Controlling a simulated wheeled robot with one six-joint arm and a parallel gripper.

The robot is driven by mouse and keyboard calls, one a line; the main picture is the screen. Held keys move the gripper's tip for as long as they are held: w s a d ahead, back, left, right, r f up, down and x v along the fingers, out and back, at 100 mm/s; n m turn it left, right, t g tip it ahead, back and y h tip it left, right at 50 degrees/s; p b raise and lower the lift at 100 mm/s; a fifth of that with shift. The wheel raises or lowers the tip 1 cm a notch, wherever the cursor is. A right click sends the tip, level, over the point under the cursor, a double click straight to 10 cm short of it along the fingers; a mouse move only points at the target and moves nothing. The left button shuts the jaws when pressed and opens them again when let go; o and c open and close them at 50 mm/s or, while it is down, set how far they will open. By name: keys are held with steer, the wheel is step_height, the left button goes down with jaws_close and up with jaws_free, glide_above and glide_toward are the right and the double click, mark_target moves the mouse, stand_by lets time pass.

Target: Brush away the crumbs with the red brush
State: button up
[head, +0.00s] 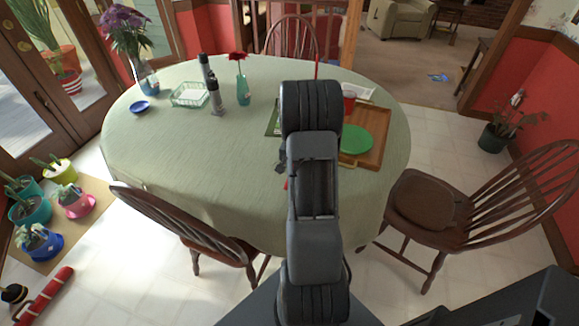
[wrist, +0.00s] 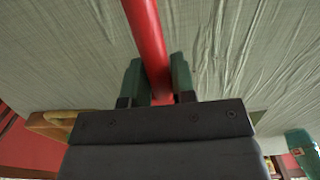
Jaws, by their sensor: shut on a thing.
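My gripper (wrist: 157,82) is shut on the red handle of the brush (wrist: 143,30) in the wrist view. The handle runs up between the two green fingers and out of the top of that view. The brush's bristle end is not visible. In the head view my arm hides the gripper and most of the brush; a thin red piece (head: 316,70) shows above the arm. The pale green tablecloth (head: 190,150) covers the oval table and also fills much of the wrist view (wrist: 60,60). I cannot make out any crumbs; the arm hides part of the cloth.
A wooden tray (head: 374,152) with a green plate (head: 355,139) and a red cup (head: 348,103) is right of my arm. Front-left cloth is clear.

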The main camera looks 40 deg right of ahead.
mark_target(263, 178)
steer(key=shift+w+a+r, duration=0.1)
steer(key=shift+w+a, duration=0.4)
steer(key=shift+a, duration=0.35)
steer(key=shift+w+a+r, duration=0.1)
steer(key=shift+w+a, duration=0.35)
steer(key=shift+a, duration=0.35)
steer(key=shift+w+a+f, duration=0.1)
steer(key=shift+w+a, duration=0.5)
steer(key=shift+a, duration=0.5)
steer(key=shift+w+a+f, duration=0.15)
steer(key=shift+w+a, duration=0.5)
steer(key=shift+a, duration=0.5)
steer(key=shift+w+a+f, duration=0.1)
steer(key=shift+w+a, duration=0.5)
steer(key=shift+a, duration=0.5)
steer(key=shift+r, duration=0.15)
steer(key=shift+r+p, duration=1.95)
steer(key=shift+r, duration=1)
step_height(263, 178, up, 3)
steer(key=shift+p, duration=1.05)
